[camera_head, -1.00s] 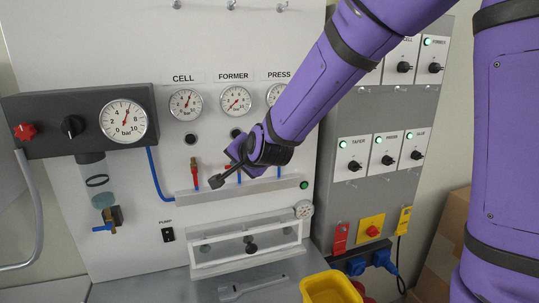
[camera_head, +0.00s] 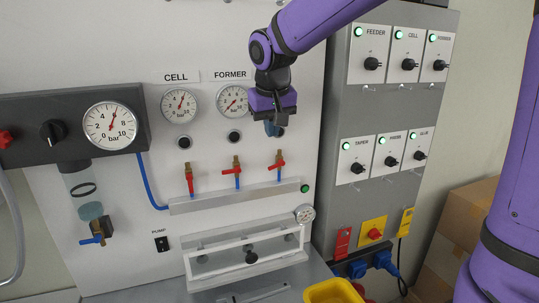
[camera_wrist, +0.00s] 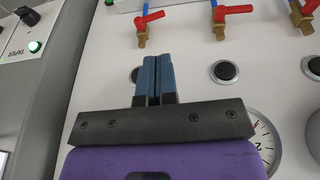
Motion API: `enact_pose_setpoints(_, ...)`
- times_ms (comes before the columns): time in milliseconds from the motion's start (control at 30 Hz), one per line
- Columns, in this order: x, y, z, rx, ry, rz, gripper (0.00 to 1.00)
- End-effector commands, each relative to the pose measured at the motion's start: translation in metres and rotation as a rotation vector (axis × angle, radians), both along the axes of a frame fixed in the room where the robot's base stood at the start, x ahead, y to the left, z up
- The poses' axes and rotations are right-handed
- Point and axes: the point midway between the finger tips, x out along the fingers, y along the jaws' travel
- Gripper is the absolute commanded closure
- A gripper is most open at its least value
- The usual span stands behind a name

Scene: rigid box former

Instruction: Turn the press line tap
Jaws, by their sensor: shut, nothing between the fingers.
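The press line tap (camera_head: 277,165) is the rightmost of three red-handled taps on the white panel. Its red handle lies across the pipe, slightly tilted, with a brass body above and a blue pipe below. In the wrist view, which is upside down, the press tap (camera_wrist: 148,22) is at the top, left of the others. My gripper (camera_head: 274,129) is shut and empty, above the tap and apart from it. Its blue fingertips (camera_wrist: 157,62) are together, with panel showing between them and the tap. The gripper and arm hide the PRESS label and gauge in the head view.
The former tap (camera_head: 236,168) has its handle crosswise; the cell tap (camera_head: 189,179) has its handle along the pipe. A grey rail (camera_head: 235,197) runs below them. A switch cabinet (camera_head: 390,110) stands right, and a yellow bin (camera_head: 332,292) is at the bottom.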

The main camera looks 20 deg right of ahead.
Motion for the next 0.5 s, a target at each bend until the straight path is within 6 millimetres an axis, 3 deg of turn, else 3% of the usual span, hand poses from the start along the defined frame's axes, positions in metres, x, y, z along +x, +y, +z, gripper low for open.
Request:
enact_pose_setpoints(167,0.003,-0.002,-0.013,-0.004,0.007,0.0,1.0)
enact_pose_setpoints(500,0.019,-0.007,-0.067,-0.005,0.007,0.001,1.0)
